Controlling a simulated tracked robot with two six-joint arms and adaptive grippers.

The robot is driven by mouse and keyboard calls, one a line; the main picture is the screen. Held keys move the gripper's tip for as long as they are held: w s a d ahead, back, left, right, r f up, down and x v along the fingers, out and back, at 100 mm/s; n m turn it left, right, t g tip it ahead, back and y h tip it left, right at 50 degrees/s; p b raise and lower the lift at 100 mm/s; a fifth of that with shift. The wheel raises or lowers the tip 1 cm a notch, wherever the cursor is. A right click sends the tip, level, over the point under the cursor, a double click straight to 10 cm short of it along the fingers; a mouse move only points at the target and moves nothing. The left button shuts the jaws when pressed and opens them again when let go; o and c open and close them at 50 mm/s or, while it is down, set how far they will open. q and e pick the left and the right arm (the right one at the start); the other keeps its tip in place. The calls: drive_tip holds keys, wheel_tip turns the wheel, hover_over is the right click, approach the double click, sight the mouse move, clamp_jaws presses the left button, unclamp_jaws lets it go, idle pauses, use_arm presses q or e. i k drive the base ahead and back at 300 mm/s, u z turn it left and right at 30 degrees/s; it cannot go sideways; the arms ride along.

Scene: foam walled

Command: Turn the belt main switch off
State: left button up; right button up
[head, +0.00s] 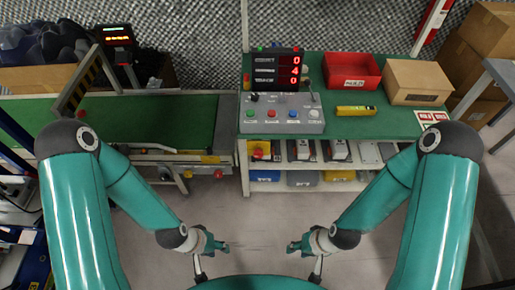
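A grey control box (282,114) sits on the green bench near its left end. It has red, green and blue buttons, a dark knob (254,97) and a small lever (315,98) on top. A yellow and red switch-like part (259,151) is under the bench top at the left. No readable label shows which one is the belt main switch. The green belt (150,118) is on the left. My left gripper (223,247) and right gripper (293,246) are low in front of the bench, apart from each other and touching nothing. Their finger opening is too small to judge.
A display with red digits (277,68) stands behind the control box. A red bin (352,70), a cardboard box (416,82) and a yellow tool-like item (356,111) are on the bench. Shelf bins (305,178) sit below. The floor (258,215) before the bench is clear.

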sight(259, 153)
drive_tip(key=u, duration=1.55)
drive_tip(key=i, duration=0.1)
drive_tip(key=z, duration=2.85)
drive_tip(key=k, duration=1.1)
drive_tip(key=u, duration=1.2)
drive_tip(key=i, duration=1.05)
drive_tip(key=u, duration=0.05)
